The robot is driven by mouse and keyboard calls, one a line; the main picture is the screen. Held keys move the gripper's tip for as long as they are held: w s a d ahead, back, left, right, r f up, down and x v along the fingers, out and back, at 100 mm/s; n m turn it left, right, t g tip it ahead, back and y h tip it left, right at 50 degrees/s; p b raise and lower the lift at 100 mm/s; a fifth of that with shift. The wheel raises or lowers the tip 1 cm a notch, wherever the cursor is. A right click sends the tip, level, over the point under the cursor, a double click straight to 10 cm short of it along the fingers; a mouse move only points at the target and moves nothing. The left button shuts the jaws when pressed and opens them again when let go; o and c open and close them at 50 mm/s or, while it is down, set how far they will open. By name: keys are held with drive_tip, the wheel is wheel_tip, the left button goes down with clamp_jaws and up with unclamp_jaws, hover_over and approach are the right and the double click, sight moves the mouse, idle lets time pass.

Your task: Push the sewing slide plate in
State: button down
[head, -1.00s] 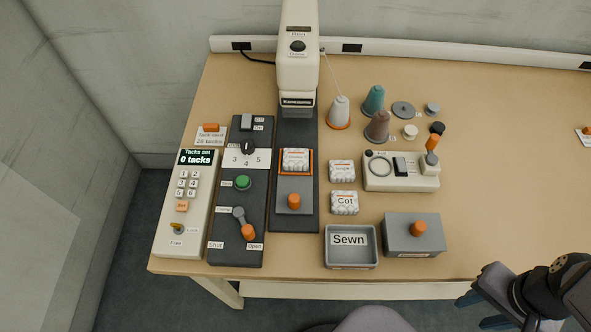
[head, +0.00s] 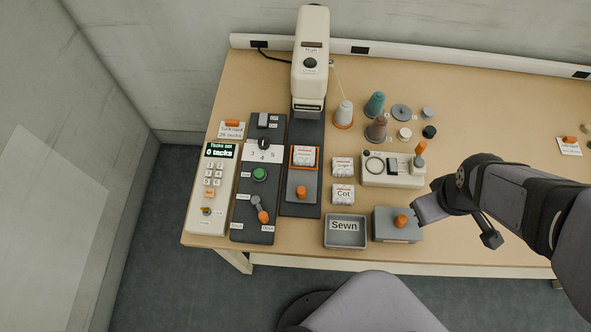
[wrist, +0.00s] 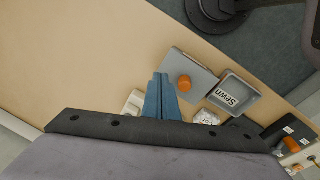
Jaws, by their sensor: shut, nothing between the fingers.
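The sewing slide plate (head: 311,180) is a grey plate with an orange knob (head: 301,192), on the dark bed in front of the sewing machine (head: 312,65). At its far end an orange-edged holder (head: 304,166) carries a white labelled wadding roll (head: 304,156). My gripper (wrist: 161,78) shows its blue fingers closed together and empty in the wrist view. In the head view my gripper's grey body (head: 428,208) is beside the lidded grey box, well right of the slide plate; its fingertips are hidden there.
The grey box (head: 384,230) with an orange knob and the "Sewn" tray (head: 345,245) lie between my gripper and the slide plate. Two wadding packs (head: 343,194) stand right of the bed. A control panel with a lever (head: 258,208) is left. Thread cones (head: 375,130) stand behind.

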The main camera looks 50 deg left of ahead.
drive_tip(key=s+a+r+n, duration=0.1)
drive_tip(key=s+a+n, duration=0.9)
drive_tip(key=a+n, duration=0.3)
drive_tip(key=s+a+r+n+t+y, duration=0.1)
drive_tip(key=s+a+n, duration=0.3)
drive_tip(key=s+n, duration=0.35)
drive_tip(key=s+a+r+n+t, duration=0.1)
drive_tip(key=s+a+r+n, duration=0.1)
drive_tip(key=s+a+n, duration=0.5)
drive_tip(key=m, duration=0.1)
approach(298, 200)
drive_tip(key=f, duration=0.1)
drive_tip(key=s+f, duration=0.1)
drive_tip(key=f, duration=0.1)
drive_tip(key=s+d+f, duration=0.1)
drive_tip(key=shift+f+p, duration=0.3)
drive_tip(key=shift+p, duration=0.05)
drive_tip(key=shift+w+a+r+p, duration=0.15)
drive_tip(key=shift+w+p, duration=0.1)
drive_tip(key=shift+w, duration=0.2)
drive_tip(key=shift+w+a+r+p, duration=0.15)
drive_tip(key=shift+w+p, duration=0.1)
drive_tip(key=shift+w, duration=0.25)
drive_tip(key=shift+w+a+f, duration=0.2)
drive_tip(key=shift+w+a, duration=0.1)
drive_tip(key=shift+w, duration=0.4)
